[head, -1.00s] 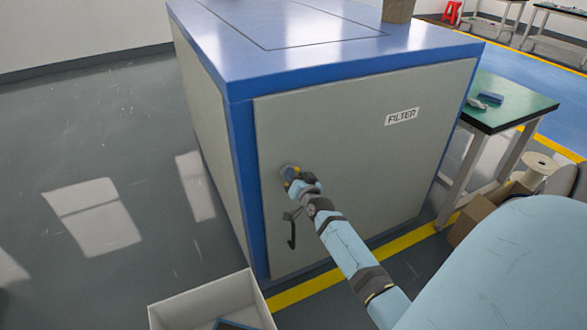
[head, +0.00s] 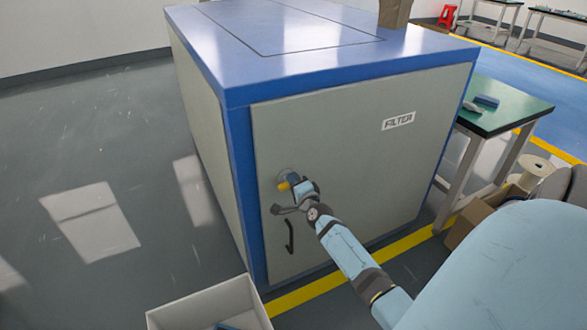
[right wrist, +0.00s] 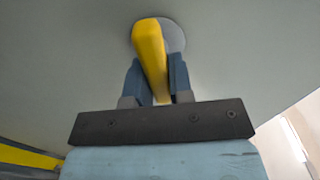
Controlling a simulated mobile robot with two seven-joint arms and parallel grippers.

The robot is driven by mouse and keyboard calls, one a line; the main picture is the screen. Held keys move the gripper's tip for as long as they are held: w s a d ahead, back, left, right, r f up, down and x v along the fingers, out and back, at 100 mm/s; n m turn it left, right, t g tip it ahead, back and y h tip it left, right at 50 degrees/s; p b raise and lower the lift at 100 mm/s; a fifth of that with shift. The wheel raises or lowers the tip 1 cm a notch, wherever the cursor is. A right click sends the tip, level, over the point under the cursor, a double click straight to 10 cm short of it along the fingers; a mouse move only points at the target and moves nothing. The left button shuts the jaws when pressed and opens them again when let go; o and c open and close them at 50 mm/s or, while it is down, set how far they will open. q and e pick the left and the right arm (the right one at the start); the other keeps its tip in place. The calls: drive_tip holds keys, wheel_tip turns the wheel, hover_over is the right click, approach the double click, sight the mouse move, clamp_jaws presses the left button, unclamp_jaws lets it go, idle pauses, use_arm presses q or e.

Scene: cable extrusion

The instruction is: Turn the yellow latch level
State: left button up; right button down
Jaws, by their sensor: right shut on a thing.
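The yellow latch (head: 284,186) is on the grey door (head: 350,150) of the blue cabinet, above a dark handle (head: 290,236). In the right wrist view the latch (right wrist: 149,50) runs from a round grey base plate (right wrist: 174,35) down between the fingers. My right gripper (head: 293,187) is at the latch, with its fingers (right wrist: 154,80) on either side of it, shut on it. In the head view the latch points left, close to level; its far end is partly hidden by the gripper. My left gripper is not in view.
The cabinet has a blue top (head: 300,50) and a FILTER label (head: 398,121). An open pale box (head: 215,305) stands on the floor in front. A green-topped table (head: 505,110) is at the right. The floor at the left is clear.

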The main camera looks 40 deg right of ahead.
drive_tip(key=shift+f+m, duration=0.1)
drive_tip(key=shift+m, duration=0.9)
drive_tip(key=c, duration=1)
unclamp_jaws()
drive_tip(key=shift+c, duration=0.2)
drive_tip(key=v, duration=1.4)
drive_tip(key=shift+p, duration=0.3)
drive_tip(key=shift+d, duration=0.1)
drive_tip(key=shift+w, duration=0.1)
